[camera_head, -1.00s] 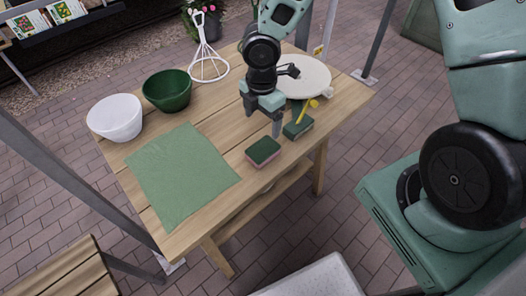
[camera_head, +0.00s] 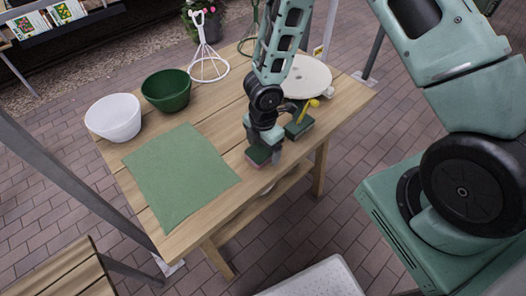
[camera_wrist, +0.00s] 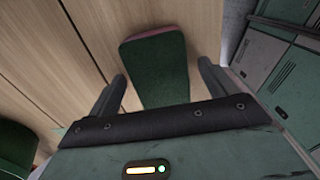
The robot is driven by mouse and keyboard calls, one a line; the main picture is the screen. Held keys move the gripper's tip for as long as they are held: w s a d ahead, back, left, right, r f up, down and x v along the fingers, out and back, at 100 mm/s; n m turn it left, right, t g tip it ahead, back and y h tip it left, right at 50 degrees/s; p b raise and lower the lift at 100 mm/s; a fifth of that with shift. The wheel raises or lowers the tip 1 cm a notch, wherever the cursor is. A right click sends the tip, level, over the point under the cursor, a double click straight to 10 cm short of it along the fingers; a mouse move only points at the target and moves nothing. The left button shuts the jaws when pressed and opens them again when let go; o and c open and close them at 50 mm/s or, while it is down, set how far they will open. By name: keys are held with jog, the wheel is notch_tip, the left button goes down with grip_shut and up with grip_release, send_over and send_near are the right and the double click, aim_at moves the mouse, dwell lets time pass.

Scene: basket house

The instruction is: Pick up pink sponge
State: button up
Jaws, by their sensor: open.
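The pink sponge (camera_head: 255,157) lies on the wooden table near its front edge, with a dark green top and a thin pink layer below. In the wrist view the sponge (camera_wrist: 156,68) shows its green face, with pink along the far edge. My gripper (camera_wrist: 164,84) is open, with one finger on each side of the sponge's near part. In the head view my gripper (camera_head: 264,150) is low over the sponge and hides part of it. I cannot tell whether the fingers touch it.
A second green sponge (camera_head: 299,130) with a yellow item (camera_head: 314,103) is close behind my gripper. A green cloth (camera_head: 178,178), white bowl (camera_head: 113,119) and green bowl (camera_head: 166,91) stand to the left.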

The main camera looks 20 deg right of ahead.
aim_at(263, 148)
jog(key=c, duration=1.2)
jog(key=shift+o, duration=0.2)
jog(key=shift+r, duration=0.15)
notch_tip(263, 148, up, 10)
jog(key=p, duration=0.1)
jog(key=shift+p, duration=0.3)
jog(key=shift+o, duration=1.1)
jog(key=shift+c, duration=0.4)
